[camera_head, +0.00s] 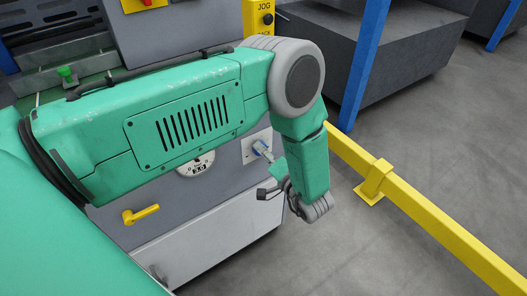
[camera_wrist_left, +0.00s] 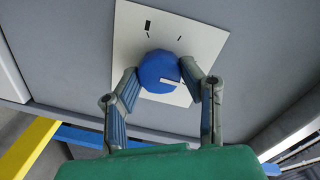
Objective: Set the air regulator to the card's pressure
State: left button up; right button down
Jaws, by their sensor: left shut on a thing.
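The blue regulator knob (camera_wrist_left: 158,70) sits on a white square plate (camera_wrist_left: 180,30) on the grey machine panel. A white pointer mark on the knob points to the right in the left wrist view. My left gripper (camera_wrist_left: 169,84) has one finger on each side of the knob and is shut on it. In the head view, the knob (camera_head: 259,147) and the left gripper (camera_head: 269,170) show small beside my green arm. A round gauge (camera_head: 197,165) with a small number window is partly hidden by my arm; its reading is too small to be sure of. I cannot make out the card.
A yellow lever handle (camera_head: 141,214) is on the panel left of the gauge. A yellow floor rail (camera_head: 430,216) and a blue post (camera_head: 361,65) stand to the right of my arm. A yellow JOG box (camera_head: 262,18) is above.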

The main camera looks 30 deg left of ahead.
pick_arm(q)
jog(key=shift+w+d+m, duration=0.15)
jog(key=shift+m, duration=0.15)
dwell(0.4)
jog(key=o, duration=1.2)
jog(key=shift+w+f, duration=0.1)
jog(key=shift+c, duration=0.2)
jog(key=shift+d, duration=0.1)
jog(key=v, duration=1.2)
